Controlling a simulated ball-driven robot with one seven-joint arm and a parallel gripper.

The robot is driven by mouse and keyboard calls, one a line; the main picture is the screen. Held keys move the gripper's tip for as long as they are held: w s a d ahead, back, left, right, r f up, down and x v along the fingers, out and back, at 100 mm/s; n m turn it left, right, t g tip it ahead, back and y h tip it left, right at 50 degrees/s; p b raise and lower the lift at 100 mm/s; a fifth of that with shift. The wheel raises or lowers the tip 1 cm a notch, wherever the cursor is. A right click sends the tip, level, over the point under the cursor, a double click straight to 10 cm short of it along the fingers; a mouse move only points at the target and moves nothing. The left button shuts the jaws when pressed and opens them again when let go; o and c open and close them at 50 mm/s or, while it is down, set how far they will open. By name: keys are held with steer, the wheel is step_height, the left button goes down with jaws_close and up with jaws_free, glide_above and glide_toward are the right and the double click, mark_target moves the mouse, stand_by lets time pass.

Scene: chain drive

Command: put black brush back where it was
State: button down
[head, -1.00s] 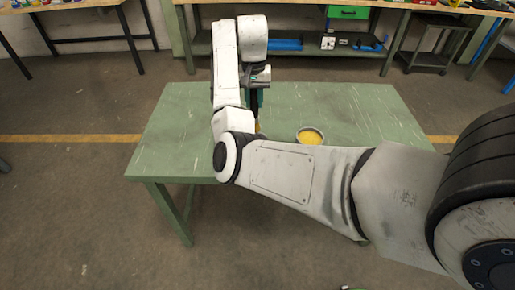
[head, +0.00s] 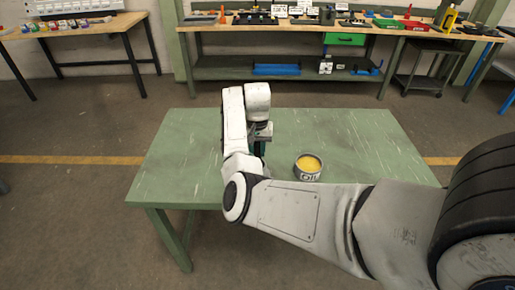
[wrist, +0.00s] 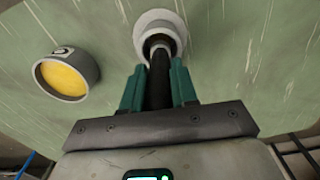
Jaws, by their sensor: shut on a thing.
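My gripper (wrist: 158,92) is shut on the black brush (wrist: 159,75), with one teal finger on each side of it. In the wrist view the brush's far end reaches the dark opening of a pale round holder (wrist: 172,24) on the green table. I cannot tell how deep the brush sits in it. In the head view my gripper (head: 260,148) is low over the table, left of the oil tin, and my arm hides the brush and the holder.
The open tin (head: 308,167) of yellow oil stands right of my gripper; it also shows in the wrist view (wrist: 66,75). The green table (head: 185,150) is otherwise mostly clear. A workbench with tools (head: 290,25) stands behind it.

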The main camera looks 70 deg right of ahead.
steer(key=shift+f, duration=0.2)
steer(key=c, duration=0.9)
jaws_free()
steer(key=shift+o, duration=0.2)
steer(key=shift+r, duration=0.1)
step_height(320, 180, up, 12)
steer(key=shift+r+b, duration=0.15)
steer(key=shift+b, duration=0.5)
